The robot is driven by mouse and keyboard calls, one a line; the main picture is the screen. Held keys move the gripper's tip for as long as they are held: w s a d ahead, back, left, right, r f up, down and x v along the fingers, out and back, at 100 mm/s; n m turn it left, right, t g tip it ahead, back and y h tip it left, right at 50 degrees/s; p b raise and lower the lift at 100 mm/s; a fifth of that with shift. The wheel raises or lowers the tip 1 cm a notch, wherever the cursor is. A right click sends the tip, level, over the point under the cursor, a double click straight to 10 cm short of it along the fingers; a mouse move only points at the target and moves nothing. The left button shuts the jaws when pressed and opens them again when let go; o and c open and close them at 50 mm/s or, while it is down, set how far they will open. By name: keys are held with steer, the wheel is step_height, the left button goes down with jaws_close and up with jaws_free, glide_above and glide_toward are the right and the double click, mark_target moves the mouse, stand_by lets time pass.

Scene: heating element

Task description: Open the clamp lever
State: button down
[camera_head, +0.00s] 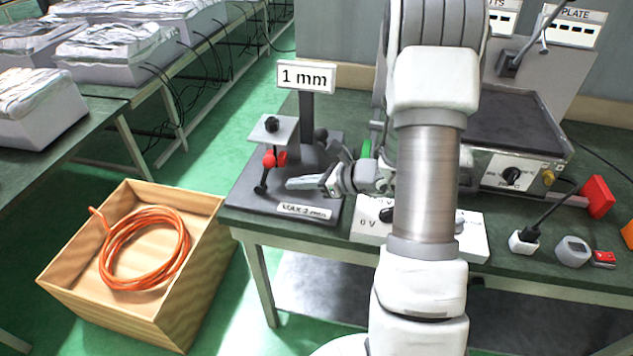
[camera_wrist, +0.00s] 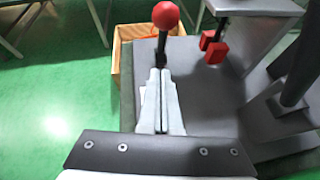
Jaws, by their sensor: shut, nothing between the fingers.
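The clamp lever is a black stem with a red ball knob (camera_head: 269,160) on the dark clamp stand (camera_head: 240,190) marked "MAX 2 mm". In the wrist view the red ball (camera_wrist: 166,15) is at the top centre, its black stem running down to just beyond my fingertips. Red clamp pads (camera_wrist: 213,47) show to its right, and a red pad (camera_head: 282,158) shows beside the ball in the head view. My gripper (camera_head: 292,183) is shut and empty, low over the base beside the lever; its fingers (camera_wrist: 158,75) lie together. I cannot tell whether they touch the stem.
A post with a "1 mm" sign (camera_head: 305,77) rises behind the clamp. A white control box (camera_head: 472,236) stands to the right, partly behind my arm. A wooden crate (camera_head: 70,270) with an orange cable coil (camera_head: 145,250) is on the floor at left.

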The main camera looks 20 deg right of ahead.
mark_target(273, 166)
steer(key=shift+w+a+r, duration=0.25)
steer(key=shift+w+a, duration=0.5)
steer(key=shift+w, duration=0.05)
steer(key=shift+w+a+r, duration=0.25)
steer(key=shift+w+a, duration=0.5)
steer(key=shift+w, duration=0.05)
steer(key=shift+w+a+r, duration=0.5)
steer(key=shift+a, duration=0.15)
steer(key=shift+w+a+r, duration=0.45)
steer(key=shift+a, duration=0.15)
steer(key=p+v, duration=0.1)
steer(key=v, duration=1.6)
steer(key=shift+s+d+p, duration=0.15)
steer(key=shift+d+p, duration=0.05)
steer(key=shift+p, duration=0.15)
steer(key=shift+r, duration=0.1)
